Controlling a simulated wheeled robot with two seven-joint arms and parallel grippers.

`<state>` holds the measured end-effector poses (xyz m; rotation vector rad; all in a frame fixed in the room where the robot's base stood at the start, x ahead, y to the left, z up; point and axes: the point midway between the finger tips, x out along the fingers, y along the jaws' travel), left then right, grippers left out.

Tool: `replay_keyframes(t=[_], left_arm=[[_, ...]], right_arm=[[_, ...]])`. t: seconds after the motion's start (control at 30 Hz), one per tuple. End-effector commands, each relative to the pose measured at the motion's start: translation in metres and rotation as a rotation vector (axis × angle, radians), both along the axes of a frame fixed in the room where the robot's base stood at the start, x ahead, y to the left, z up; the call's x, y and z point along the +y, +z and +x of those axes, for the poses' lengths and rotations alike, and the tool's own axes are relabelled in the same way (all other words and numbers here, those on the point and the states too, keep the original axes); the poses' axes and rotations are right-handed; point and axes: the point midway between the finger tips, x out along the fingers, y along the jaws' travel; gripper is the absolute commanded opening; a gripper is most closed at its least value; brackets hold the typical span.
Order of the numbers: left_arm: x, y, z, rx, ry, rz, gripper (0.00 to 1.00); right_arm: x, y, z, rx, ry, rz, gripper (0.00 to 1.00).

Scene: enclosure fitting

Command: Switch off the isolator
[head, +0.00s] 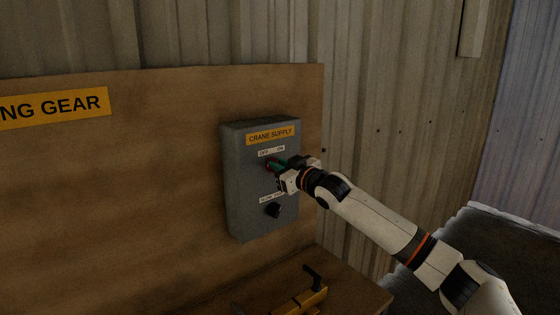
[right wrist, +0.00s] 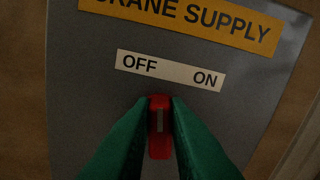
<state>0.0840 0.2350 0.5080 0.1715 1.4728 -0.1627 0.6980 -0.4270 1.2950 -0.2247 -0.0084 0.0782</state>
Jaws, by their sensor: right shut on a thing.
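The isolator is a grey box (head: 258,180) on the wooden board, with a yellow CRANE SUPPLY label (head: 270,134). Its red switch handle (right wrist: 160,140) carries a pale mark and shows upright in the right wrist view. The white OFF/ON label (right wrist: 170,70) above it is tilted there, and the handle's top points between the two words, nearer OFF. My right gripper (head: 275,164) is shut on the red handle, with a green finger on each side. In the head view the fingers mostly hide the handle. My left gripper is not in view.
A black knob (head: 273,210) sits lower on the box, under a small white label. A yellow item with a black handle (head: 313,279) lies on the bench below. A yellow sign (head: 55,106) is on the board at left. A dark container (head: 510,240) stands at right.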

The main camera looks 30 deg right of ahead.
Motion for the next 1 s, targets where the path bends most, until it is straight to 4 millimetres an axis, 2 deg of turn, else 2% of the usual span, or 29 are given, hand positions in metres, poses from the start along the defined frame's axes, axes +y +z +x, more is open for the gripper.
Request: replay_keyframes(t=[0.1,0.4,1.0], left_arm=[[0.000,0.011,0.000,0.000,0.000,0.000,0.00],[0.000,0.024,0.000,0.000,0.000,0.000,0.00],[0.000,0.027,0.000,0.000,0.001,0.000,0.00]], right_arm=[[0.001,0.003,0.000,-0.005,0.000,-0.084,0.00],[0.003,0.001,0.000,-0.019,0.000,-0.249,0.00],[0.003,-0.001,0.000,-0.026,0.000,-0.316,0.00]])
